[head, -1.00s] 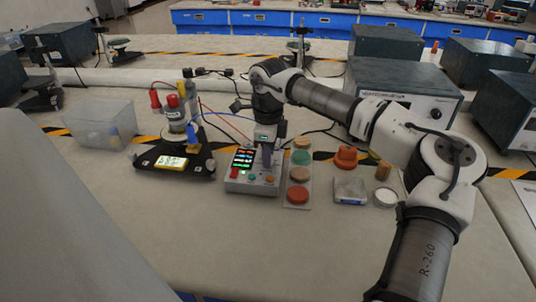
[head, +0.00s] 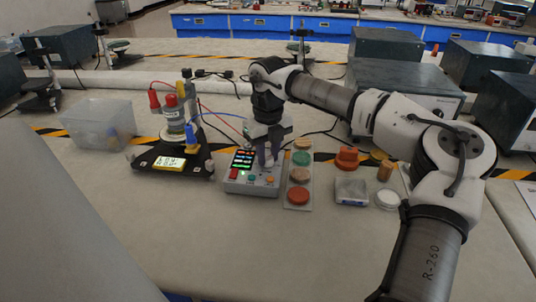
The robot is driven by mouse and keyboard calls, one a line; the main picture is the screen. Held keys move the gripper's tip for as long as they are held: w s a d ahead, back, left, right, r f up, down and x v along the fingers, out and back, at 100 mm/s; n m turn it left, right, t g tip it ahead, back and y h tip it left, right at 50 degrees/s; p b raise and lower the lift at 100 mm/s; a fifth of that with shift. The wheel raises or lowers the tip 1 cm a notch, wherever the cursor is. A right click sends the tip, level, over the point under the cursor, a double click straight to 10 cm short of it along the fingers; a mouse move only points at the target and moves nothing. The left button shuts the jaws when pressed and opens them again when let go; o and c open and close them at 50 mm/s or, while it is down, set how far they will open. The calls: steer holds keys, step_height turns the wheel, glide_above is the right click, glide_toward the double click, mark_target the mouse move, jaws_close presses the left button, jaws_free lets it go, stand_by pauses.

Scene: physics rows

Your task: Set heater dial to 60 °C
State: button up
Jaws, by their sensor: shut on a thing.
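My gripper (head: 265,163) points down over the right part of the box's top and is shut on the dial there. The dial is mostly hidden by the fingers, and its setting cannot be read. Left of the box, a black stand (head: 172,160) with a lit yellow readout (head: 168,163) carries a grey vessel with red and blue clips; the digits are too small to read surely.
Right of the box is a strip of coloured round pads (head: 299,196). Beyond it are a red knob-like piece (head: 347,158), a small scale (head: 351,191) and a white dish (head: 386,199). A clear bin (head: 98,124) stands at left. The front bench is clear.

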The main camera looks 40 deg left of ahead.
mark_target(268, 157)
steer(key=shift+m, duration=0.6)
steer(key=o, duration=1)
step_height(268, 157, up, 14)
steer(key=shift+f, duration=0.1)
stand_by(0.4)
